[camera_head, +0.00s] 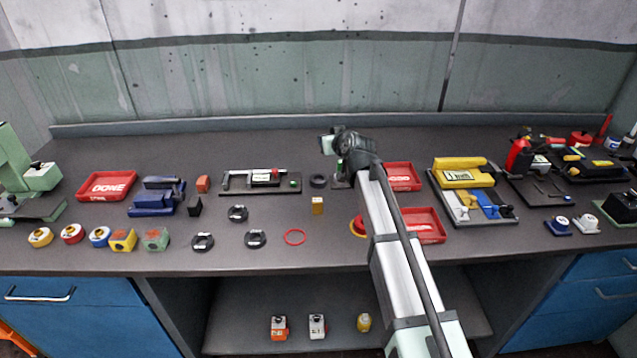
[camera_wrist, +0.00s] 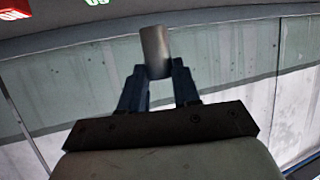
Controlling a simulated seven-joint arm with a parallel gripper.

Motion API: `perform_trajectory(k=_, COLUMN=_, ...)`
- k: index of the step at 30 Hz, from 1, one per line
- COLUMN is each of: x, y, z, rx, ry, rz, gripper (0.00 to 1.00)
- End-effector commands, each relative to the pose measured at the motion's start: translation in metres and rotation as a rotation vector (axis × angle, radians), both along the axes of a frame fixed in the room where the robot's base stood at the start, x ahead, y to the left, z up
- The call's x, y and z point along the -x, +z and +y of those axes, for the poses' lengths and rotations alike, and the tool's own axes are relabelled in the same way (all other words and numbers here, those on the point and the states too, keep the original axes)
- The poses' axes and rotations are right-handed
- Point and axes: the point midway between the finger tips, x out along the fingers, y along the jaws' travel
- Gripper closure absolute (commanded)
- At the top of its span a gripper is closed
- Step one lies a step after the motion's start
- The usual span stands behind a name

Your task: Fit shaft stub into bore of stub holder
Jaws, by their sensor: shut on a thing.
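In the wrist view, my gripper (camera_wrist: 158,76) is shut on a plain grey cylinder, the shaft stub (camera_wrist: 155,50). The stub stands out beyond the two dark fingertips, with the wall behind it. In the head view, my arm reaches over the bench and its wrist end is above the back middle. The fingers and stub are too small or hidden there to make out. A small dark fixture with a green mark (camera_head: 339,180) sits under my wrist, partly hidden by the arm. I cannot tell whether it is the stub holder, and no bore shows.
A dark fixture plate (camera_head: 260,184) and a black ring (camera_head: 318,181) lie left of my arm. Red trays (camera_head: 403,177) and a yellow device (camera_head: 462,177) stand to the right. Several dark rings (camera_head: 203,242) lie near the front. The back left of the bench is clear.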

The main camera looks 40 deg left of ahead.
Motion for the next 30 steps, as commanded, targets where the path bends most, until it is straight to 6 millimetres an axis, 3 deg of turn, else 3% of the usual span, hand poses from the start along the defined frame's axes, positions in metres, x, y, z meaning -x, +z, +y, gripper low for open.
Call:
perform_trajectory(k=7, x=0.02, y=0.001, z=0.003, rx=-0.002, ry=0.122, rz=-0.001, gripper=1.0)
perform_trajectory(k=16, x=0.024, y=-0.006, z=0.004, rx=-0.001, ry=0.193, rz=-0.001, gripper=1.0)
perform_trajectory(k=25, x=0.025, y=-0.05, z=0.004, rx=0.001, ry=0.193, rz=0.0, gripper=1.0)
perform_trajectory(k=30, x=0.025, y=-0.065, z=0.004, rx=-0.001, ry=0.193, rz=-0.001, gripper=1.0)
